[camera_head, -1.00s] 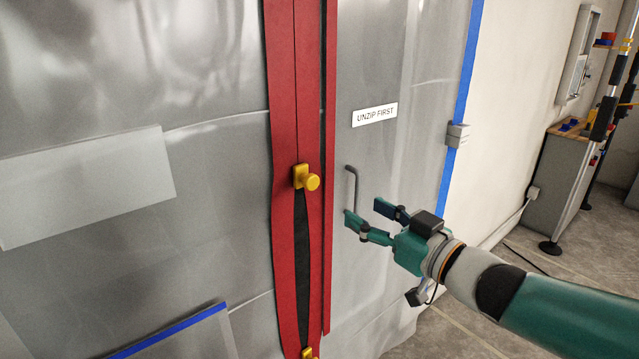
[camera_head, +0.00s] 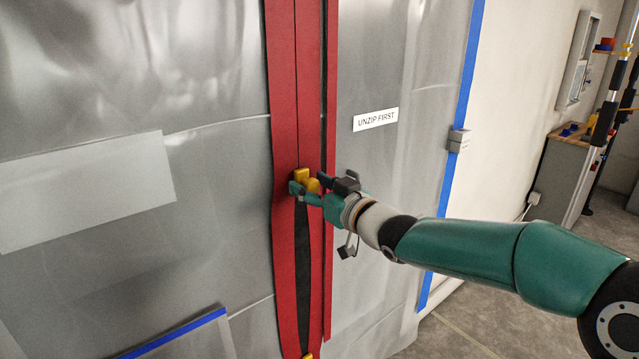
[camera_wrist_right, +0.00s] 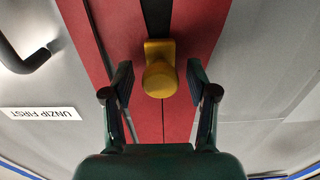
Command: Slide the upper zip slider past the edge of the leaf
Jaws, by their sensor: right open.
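The upper zip slider (camera_head: 302,174) is a yellow block with a round knob on the red zip strip (camera_head: 284,120). The zip is closed above it and parted over a dark gap below it. My right gripper (camera_head: 308,188) is at the slider, its fingers on either side of the knob. In the right wrist view the slider (camera_wrist_right: 160,72) sits between the tips of the open fingers, with a gap on each side. The lower yellow slider (camera_head: 309,356) shows at the bottom edge. My left gripper is not in view.
A label reading "UNZIP FIRST" (camera_head: 375,119) is on the grey sheet right of the zip. A dark handle shows in the right wrist view (camera_wrist_right: 24,58). Blue tape (camera_head: 467,90) edges the sheet. A workbench (camera_head: 565,170) stands far right.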

